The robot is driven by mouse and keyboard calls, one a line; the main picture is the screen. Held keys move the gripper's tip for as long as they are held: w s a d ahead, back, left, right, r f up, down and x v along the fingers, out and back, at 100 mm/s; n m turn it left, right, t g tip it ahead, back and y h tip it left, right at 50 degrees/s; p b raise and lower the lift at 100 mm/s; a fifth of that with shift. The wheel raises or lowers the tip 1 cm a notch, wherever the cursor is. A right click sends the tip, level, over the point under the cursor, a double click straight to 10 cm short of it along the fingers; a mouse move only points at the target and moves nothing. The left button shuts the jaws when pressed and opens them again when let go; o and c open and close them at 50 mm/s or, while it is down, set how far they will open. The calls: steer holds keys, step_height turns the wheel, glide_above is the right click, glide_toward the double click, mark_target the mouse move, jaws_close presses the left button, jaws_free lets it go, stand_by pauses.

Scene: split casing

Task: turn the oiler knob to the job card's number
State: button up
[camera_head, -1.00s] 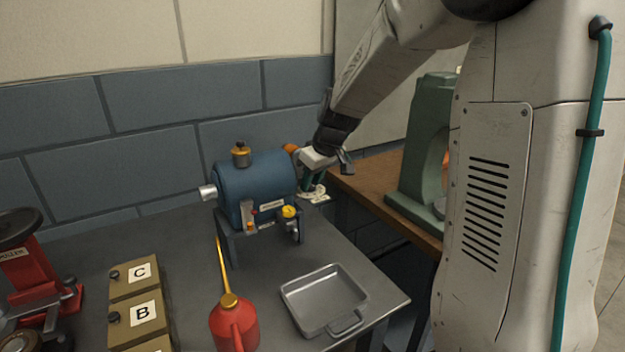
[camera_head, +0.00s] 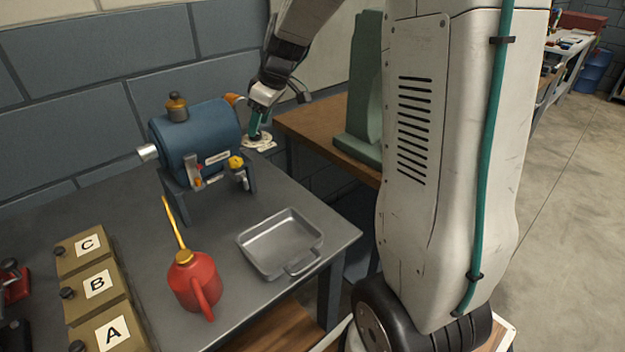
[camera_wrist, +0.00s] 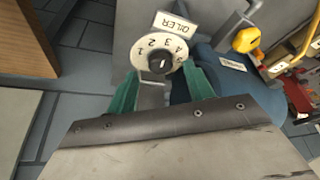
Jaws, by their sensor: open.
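The oiler dial (camera_wrist: 141,61) is a round pale plate with numbers around a black knob (camera_wrist: 160,64). A light mark shows on the knob, but I cannot tell surely which number it points to. An "OILER" label (camera_wrist: 175,24) reads upside down beside it. My gripper (camera_wrist: 161,74) is open, its green fingers spread either side of the knob in the wrist view; I cannot tell if they touch it. In the head view my gripper (camera_head: 258,124) points down over the pale dial plate (camera_head: 265,144), at the right end of the blue casing (camera_head: 205,132). I make out no job card.
A grey tray (camera_head: 268,231) and a red oil can (camera_head: 193,282) stand on the table in front of the casing. Boxes lettered A, B and C (camera_head: 98,284) stand at left. A green machine (camera_head: 362,100) stands on a wooden bench at right.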

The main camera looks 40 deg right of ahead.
steer(key=v, duration=0.6)
steer(key=s+a+m+g+h, duration=0.1)
steer(key=s+a+m, duration=0.1)
steer(key=s, duration=0.7)
steer(key=s+a+f+m+g, duration=0.1)
steer(key=s+a+m, duration=0.2)
steer(key=s, duration=0.7)
steer(key=s+a+f+m+g+h, duration=0.1)
steer(key=s+a+m, duration=0.1)
steer(key=s+a, duration=0.4)
steer(key=shift+s+m+g+h, duration=0.3)
steer(key=shift+s, duration=1.55)
